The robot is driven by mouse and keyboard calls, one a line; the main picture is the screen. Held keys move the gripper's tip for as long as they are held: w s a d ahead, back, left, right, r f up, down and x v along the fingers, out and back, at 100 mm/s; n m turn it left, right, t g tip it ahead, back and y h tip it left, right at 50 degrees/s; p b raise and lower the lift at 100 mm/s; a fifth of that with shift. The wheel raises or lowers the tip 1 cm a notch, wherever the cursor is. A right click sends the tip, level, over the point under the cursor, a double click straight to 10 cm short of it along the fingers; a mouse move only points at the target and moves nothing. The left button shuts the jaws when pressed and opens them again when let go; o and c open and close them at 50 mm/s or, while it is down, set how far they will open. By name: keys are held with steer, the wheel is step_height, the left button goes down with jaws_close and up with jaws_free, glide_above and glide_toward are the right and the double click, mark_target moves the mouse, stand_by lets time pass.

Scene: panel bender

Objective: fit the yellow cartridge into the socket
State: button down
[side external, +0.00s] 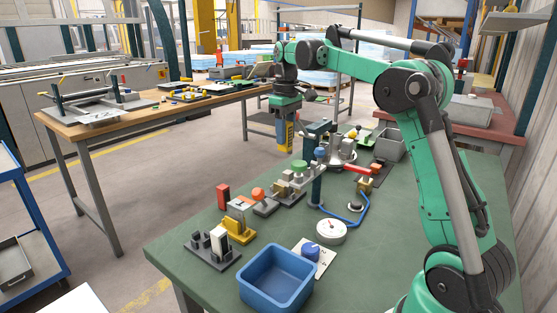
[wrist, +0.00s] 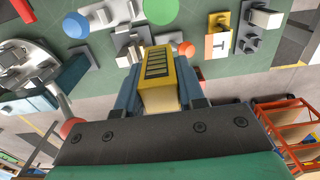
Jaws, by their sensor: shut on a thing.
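The yellow cartridge (wrist: 157,66) is between the two blue fingers of my gripper (wrist: 157,88) in the wrist view, its dark slotted face showing. My gripper is shut on it. In the side external view the yellow cartridge (side external: 284,137) hangs upright below my gripper (side external: 284,122), near the far left edge of the green table and apart from the fixtures. I cannot tell which fixture is the socket.
The green table (side external: 190,248) carries grey fixtures (side external: 282,190), a yellow bracket (side external: 238,230), a blue post (side external: 317,185), a white dial (side external: 331,231) and a blue bin (side external: 276,278). A wooden bench (side external: 75,130) stands behind on the left, with floor between.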

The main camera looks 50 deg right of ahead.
steer(key=s+d+r, duration=0.2)
steer(key=s+d, duration=0.2)
steer(key=d, duration=0.1)
steer(key=shift+s+a+f, duration=0.1)
steer(key=shift+a+f, duration=0.05)
steer(key=shift+f, duration=1.55)
steer(key=shift+s+a+f, duration=0.1)
steer(key=shift+a+f, duration=0.05)
steer(key=shift+f, duration=1.55)
steer(key=shift+f, duration=0.7)
steer(key=shift+c, duration=2.2)
jaws_free()
steer(key=shift+d, duration=0.1)
steer(key=shift+o, duration=0.2)
step_height(320, 180, up, 9)
